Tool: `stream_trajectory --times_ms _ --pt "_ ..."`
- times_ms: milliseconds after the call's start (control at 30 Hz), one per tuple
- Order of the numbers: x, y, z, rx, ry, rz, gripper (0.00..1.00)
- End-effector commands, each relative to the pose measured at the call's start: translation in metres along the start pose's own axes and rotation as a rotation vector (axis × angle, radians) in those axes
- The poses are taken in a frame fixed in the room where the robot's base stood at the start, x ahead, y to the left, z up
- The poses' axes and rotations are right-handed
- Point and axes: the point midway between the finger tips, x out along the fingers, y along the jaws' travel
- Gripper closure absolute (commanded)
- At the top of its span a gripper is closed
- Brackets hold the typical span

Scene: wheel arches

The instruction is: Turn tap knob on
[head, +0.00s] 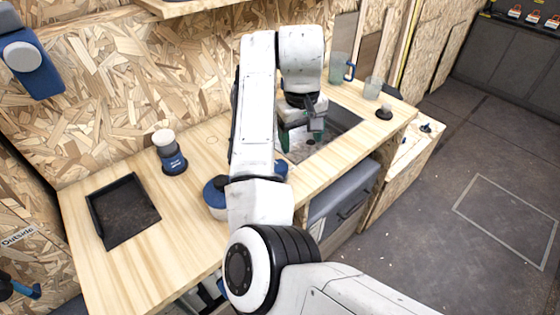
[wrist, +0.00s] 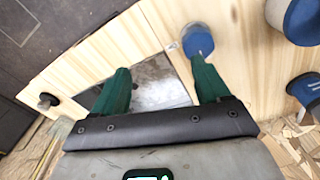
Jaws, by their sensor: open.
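My gripper (head: 303,140) hangs over the sink opening (head: 345,126), its two green fingers spread apart with nothing between them; it also shows in the wrist view (wrist: 161,64). In the wrist view a round blue fitting (wrist: 194,36) with a grey part on it sits by the sink's corner, close to the right fingertip; in the head view it is mostly hidden behind my arm. A small dark knob (head: 384,113) stands on the worktop at the sink's far right, also in the wrist view (wrist: 47,101). I cannot tell which is the tap knob.
A clear jug (head: 341,67) and glass (head: 372,88) stand behind the sink. A blue-and-white pot (head: 214,198) is left of my arm. The chipboard wall (head: 130,90) bounds the worktop's back.

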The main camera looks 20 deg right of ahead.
Motion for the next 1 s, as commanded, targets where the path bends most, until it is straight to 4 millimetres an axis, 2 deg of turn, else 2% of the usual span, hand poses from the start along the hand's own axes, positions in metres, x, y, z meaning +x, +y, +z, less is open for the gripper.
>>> stream_trajectory --times_ms 33,133,233,333,467,800,1000 --pt "-0.011 -0.015 -0.006 -0.027 -0.013 -0.029 0.25" --pt "-0.026 -0.034 -0.011 -0.065 -0.04 -0.064 0.25" --pt "-0.034 -0.044 -0.013 -0.089 -0.054 -0.083 0.25" --pt "-0.033 -0.048 -0.012 -0.097 -0.061 -0.089 0.25" --pt "-0.018 -0.048 -0.011 -0.097 -0.062 -0.086 0.25" --pt "0.039 -0.054 -0.007 -0.098 -0.062 -0.089 0.25" --pt "0.063 -0.055 -0.006 -0.096 -0.06 -0.089 0.25"
